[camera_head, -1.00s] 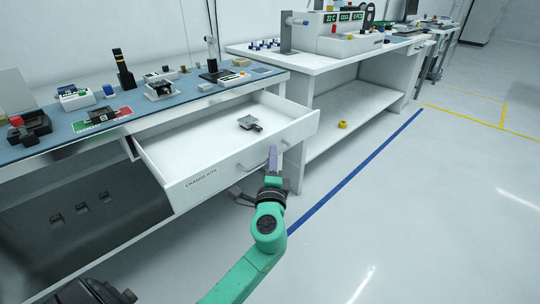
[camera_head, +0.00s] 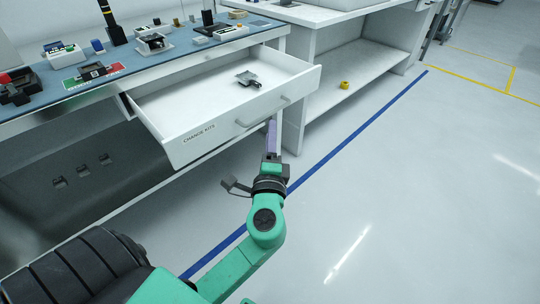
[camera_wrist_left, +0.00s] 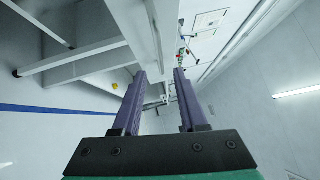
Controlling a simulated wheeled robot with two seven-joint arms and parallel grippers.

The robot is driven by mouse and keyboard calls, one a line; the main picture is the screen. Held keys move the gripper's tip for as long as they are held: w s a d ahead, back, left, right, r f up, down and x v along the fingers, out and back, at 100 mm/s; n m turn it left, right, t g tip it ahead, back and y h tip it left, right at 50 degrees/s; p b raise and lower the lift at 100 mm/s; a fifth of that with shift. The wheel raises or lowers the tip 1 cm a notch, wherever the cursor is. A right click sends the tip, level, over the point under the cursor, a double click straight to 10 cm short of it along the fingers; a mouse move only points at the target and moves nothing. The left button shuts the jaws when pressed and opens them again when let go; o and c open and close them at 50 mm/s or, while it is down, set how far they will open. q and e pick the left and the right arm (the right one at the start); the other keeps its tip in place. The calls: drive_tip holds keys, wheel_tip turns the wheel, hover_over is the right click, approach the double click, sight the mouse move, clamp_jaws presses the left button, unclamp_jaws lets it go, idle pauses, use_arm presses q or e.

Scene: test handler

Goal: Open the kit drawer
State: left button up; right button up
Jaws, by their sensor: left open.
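The kit drawer (camera_head: 190,144), white and labelled "CHANGE KITS", stands pulled out from under the blue-topped bench in the head view. Its bar handle (camera_head: 262,112) is on the front panel and shows free of the fingers. A small dark metal part (camera_head: 247,79) lies inside on the drawer floor. My left gripper (camera_head: 271,124) is just in front of and below the handle, apart from it as far as I can tell. Its purple fingers also show in the left wrist view (camera_wrist_left: 160,75), spread with nothing between them. My right gripper is not in view.
The bench top (camera_head: 130,62) carries several small fixtures and a black post. A white table with a lower shelf (camera_head: 345,85) stands to the right, with a yellow ring (camera_head: 344,85) on the shelf. The floor (camera_head: 400,200) at the right is clear.

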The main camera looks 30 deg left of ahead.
use_arm(q)
drive_tip(key=r+v, duration=0.1)
drive_tip(key=v, duration=0.5)
drive_tip(key=shift+s+f+b, duration=0.2)
drive_tip(key=shift+f+b, duration=0.15)
drive_tip(key=shift+f, duration=0.15)
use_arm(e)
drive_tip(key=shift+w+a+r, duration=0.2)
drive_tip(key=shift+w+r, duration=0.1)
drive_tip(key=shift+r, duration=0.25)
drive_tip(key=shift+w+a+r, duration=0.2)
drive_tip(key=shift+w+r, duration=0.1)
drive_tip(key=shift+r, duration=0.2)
